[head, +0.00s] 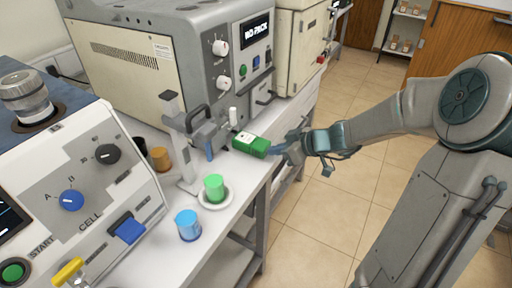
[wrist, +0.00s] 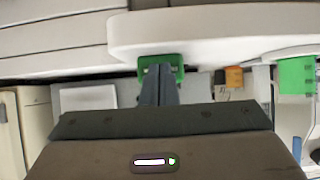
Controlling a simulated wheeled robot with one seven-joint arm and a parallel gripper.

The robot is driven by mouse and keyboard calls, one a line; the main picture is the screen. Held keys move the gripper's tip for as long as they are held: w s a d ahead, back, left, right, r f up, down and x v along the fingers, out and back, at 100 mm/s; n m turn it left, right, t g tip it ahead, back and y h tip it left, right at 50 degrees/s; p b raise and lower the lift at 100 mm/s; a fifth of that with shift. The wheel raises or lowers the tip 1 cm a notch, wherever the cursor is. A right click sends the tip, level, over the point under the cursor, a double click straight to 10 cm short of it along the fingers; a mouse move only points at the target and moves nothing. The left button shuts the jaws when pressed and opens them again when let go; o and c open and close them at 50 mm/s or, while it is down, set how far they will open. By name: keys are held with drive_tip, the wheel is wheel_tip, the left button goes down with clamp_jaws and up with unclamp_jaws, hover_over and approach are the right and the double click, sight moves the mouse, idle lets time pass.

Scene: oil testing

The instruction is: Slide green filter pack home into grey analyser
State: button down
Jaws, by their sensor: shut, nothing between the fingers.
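The green filter pack (head: 250,144) lies flat near the bench's front edge, with a white label on top. It is in front of the grey analyser (head: 200,62), whose display reads "NO PACK". I cannot tell whether the pack's inner end is inside an opening. My gripper (head: 275,150) is shut and empty at the pack's outer end. In the wrist view the shut fingers (wrist: 160,82) point at the pack's green end (wrist: 161,60) and hide its middle. Whether they touch it is unclear.
A stand with a black handle (head: 194,130) is left of the pack. A green cup (head: 214,188) on a white dish, a blue cup (head: 188,225) and an amber jar (head: 160,159) stand on the white bench. Open floor (head: 310,220) lies in front.

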sight(255, 141)
drive_tip(key=shift+w+a+f+b, duration=0.1)
drive_tip(key=shift+w+a+b, duration=0.35)
drive_tip(key=shift+a, duration=0.2)
drive_tip(key=shift+w+a+b, duration=0.45)
drive_tip(key=shift+a, duration=0.15)
drive_tip(key=shift+w+a, duration=0.15)
drive_tip(key=shift+a, duration=0.05)
drive_tip(key=shift+w+a+b, duration=0.65)
drive_tip(key=shift+a, duration=0.25)
drive_tip(key=shift+w+a+b, duration=0.6)
drive_tip(key=shift+a, duration=0.25)
drive_tip(key=shift+d+f+v, duration=0.1)
drive_tip(key=shift+f+v, duration=0.1)
drive_tip(key=shift+v, duration=1.25)
drive_tip(key=shift+d+f+v, duration=0.1)
drive_tip(key=shift+f+v, duration=0.05)
drive_tip(key=shift+v, duration=1.35)
drive_tip(key=shift+d+f+v, duration=0.1)
drive_tip(key=shift+f+v, duration=0.1)
drive_tip(key=shift+v, duration=1.25)
drive_tip(key=shift+s, duration=0.25)
